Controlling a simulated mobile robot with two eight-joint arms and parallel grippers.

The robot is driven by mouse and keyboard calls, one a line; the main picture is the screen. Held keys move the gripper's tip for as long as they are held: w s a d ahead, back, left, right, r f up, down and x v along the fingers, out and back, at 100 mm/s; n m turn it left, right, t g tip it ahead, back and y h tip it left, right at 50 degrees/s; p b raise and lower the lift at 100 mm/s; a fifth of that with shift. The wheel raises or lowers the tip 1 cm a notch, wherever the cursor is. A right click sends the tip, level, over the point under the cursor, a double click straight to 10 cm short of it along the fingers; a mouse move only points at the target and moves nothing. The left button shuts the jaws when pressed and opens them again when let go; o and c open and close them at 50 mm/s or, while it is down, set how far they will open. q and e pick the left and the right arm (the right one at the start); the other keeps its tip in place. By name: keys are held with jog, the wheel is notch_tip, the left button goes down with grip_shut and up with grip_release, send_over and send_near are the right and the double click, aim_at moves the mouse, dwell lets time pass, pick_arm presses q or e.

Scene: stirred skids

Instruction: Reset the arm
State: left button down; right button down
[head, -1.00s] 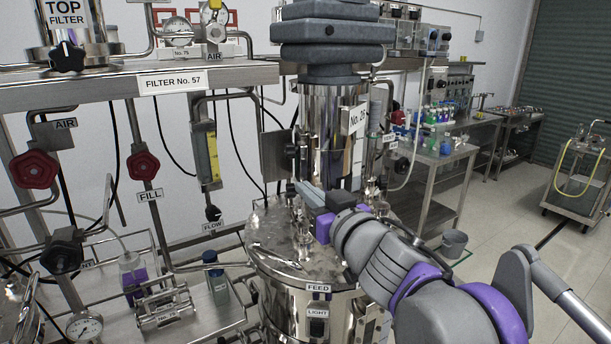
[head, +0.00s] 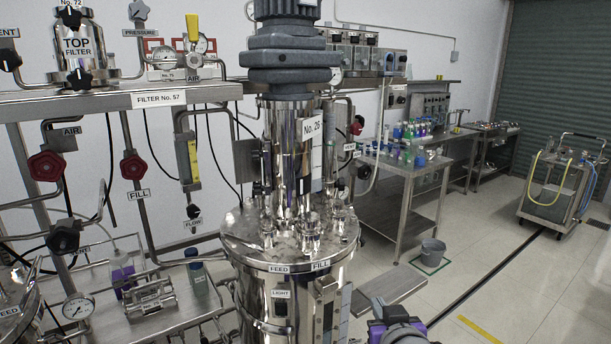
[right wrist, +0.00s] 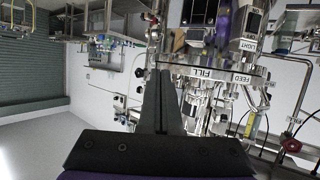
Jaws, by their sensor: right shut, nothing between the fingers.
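My right gripper (head: 379,309) shows at the bottom edge of the head view, right of the steel vessel No. 26 (head: 305,255) and apart from it. Only its front end and a bit of the grey and purple wrist are in that picture. In the right wrist view its dark fingers (right wrist: 160,88) are together with nothing between them. My left gripper is in neither view.
A pipe rack with the Filter No. 57 shelf (head: 120,102) stands left of the vessel. A steel bench with bottles (head: 400,170), a grey bucket (head: 433,252) and a trolley (head: 555,190) stand to the right. A low step (head: 392,290) lies near my gripper.

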jog(key=s+d+f+g, duration=0.2)
jog(key=s+f+g, duration=0.2)
jog(key=s+f, duration=0.6)
jog(key=s+d+f+g, duration=0.2)
jog(key=s+f+g, duration=0.2)
jog(key=s+f, duration=0.7)
notch_tip(320, 180, down, 4)
jog(key=shift+s+d+r+m, duration=0.2)
jog(key=shift+s+d+m, duration=0.05)
jog(key=shift+m, duration=0.05)
